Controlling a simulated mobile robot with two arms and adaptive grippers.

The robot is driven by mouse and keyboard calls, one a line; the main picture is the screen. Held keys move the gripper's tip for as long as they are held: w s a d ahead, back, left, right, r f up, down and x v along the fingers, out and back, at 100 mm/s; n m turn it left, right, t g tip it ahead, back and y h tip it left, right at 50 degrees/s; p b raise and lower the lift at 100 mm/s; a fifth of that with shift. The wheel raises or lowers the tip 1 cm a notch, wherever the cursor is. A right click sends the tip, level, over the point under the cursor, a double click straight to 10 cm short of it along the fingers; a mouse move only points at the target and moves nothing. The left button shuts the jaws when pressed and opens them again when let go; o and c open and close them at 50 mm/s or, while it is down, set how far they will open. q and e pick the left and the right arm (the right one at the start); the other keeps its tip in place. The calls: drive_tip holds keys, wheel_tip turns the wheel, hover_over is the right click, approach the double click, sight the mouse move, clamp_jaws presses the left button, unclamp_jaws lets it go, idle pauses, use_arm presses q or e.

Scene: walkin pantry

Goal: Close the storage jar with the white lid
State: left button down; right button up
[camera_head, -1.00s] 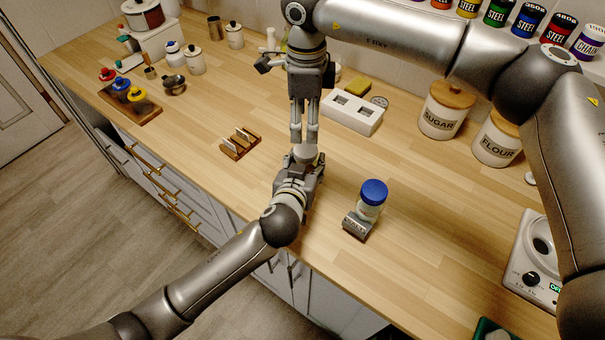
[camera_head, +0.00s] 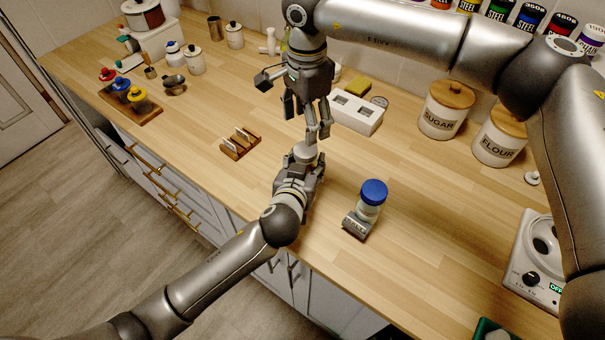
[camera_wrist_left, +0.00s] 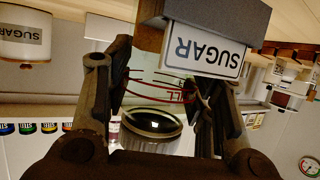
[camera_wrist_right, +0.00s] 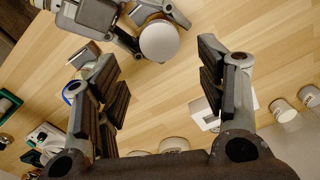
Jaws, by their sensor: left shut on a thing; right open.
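The white lid (camera_head: 306,153) lies over the mouth of the storage jar, above my left gripper (camera_head: 304,168). The lid shows as a round white disc in the right wrist view (camera_wrist_right: 159,41); how tightly it sits cannot be told. My left gripper is shut on the clear jar (camera_wrist_left: 160,84), which has red fill marks and shows between its fingers in the left wrist view. Its fingers hide most of the jar in the head view. My right gripper (camera_head: 307,122) is open and empty, just above and behind the lid, fingers pointing down.
A blue-lidded jar (camera_head: 371,200) stands behind a SALT label block (camera_head: 356,226), right of my left gripper. A SUGAR label block (camera_wrist_left: 208,45) is close to the held jar. A wooden rack (camera_head: 240,146) is to the left, a white holder (camera_head: 356,113) behind. The right counter middle is clear.

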sight(306, 149)
wheel_tip(306, 149, down, 8)
drive_tip(key=shift+r, duration=0.15)
idle(0.3)
drive_tip(key=c, duration=1.1)
drive_tip(key=shift+m, duration=1.7)
drive_tip(key=o, duration=1.1)
drive_tip(key=shift+o, duration=0.2)
